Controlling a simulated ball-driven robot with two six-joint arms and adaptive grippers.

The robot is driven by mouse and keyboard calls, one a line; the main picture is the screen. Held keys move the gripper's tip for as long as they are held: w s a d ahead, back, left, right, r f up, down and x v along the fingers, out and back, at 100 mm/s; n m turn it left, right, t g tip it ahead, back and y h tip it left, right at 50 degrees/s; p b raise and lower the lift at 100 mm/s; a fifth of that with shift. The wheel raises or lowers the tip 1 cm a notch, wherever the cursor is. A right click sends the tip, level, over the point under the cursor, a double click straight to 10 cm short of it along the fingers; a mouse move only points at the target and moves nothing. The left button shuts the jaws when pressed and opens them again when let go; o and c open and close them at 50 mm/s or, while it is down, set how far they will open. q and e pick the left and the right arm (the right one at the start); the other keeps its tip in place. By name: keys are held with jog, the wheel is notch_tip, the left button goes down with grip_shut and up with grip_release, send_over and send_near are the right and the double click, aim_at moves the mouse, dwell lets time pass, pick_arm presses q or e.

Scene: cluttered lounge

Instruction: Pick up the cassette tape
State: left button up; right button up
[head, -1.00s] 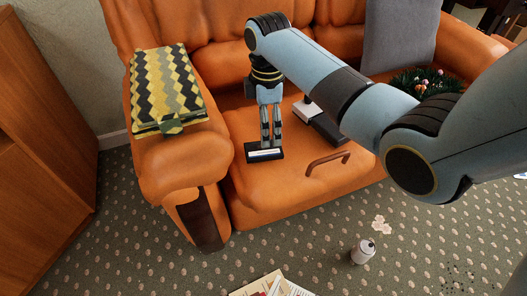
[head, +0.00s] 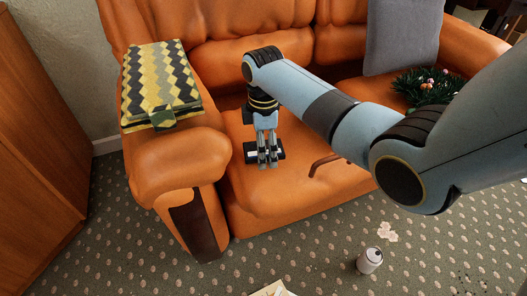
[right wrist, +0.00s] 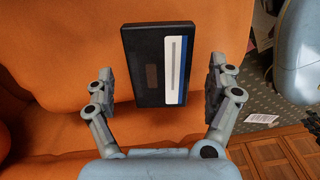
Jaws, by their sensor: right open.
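The cassette tape (head: 250,147) is a black flat slab with a white and blue label, lying on the orange sofa seat. In the right wrist view the cassette (right wrist: 142,75) lies between and slightly beyond the two fingers, with gaps on both sides. My right gripper (head: 268,164) is open, pointing down, its fingers covering part of the cassette in the head view. It also shows in the right wrist view (right wrist: 160,92), empty. My left gripper is not in view.
A brown curved item (head: 322,165) lies on the seat right of the gripper. A patterned folded blanket (head: 160,85) is on the sofa arm. A grey cushion (head: 403,35) and a decorated green plant (head: 427,87) are at right. A can (head: 369,261) stands on the carpet.

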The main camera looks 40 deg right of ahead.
jog(key=c, duration=1.3)
jog(key=shift+r, duration=0.2)
notch_tip(320, 180, up, 4)
jog(key=p, duration=0.2)
jog(key=shift+p, duration=0.3)
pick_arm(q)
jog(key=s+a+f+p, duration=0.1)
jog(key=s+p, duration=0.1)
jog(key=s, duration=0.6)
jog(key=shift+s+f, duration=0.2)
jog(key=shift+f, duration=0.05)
pick_arm(e)
jog(key=w+d+r, duration=0.1)
jog(key=d+r, duration=0.1)
jog(key=d, duration=0.1)
jog(key=w+d+r, duration=0.2)
jog(key=d, duration=0.2)
jog(key=w+d+r, duration=0.1)
jog(key=d+r, duration=0.1)
jog(key=d, duration=0.1)
jog(key=shift+w+d+r, duration=0.35)
jog(key=shift+w, duration=0.05)
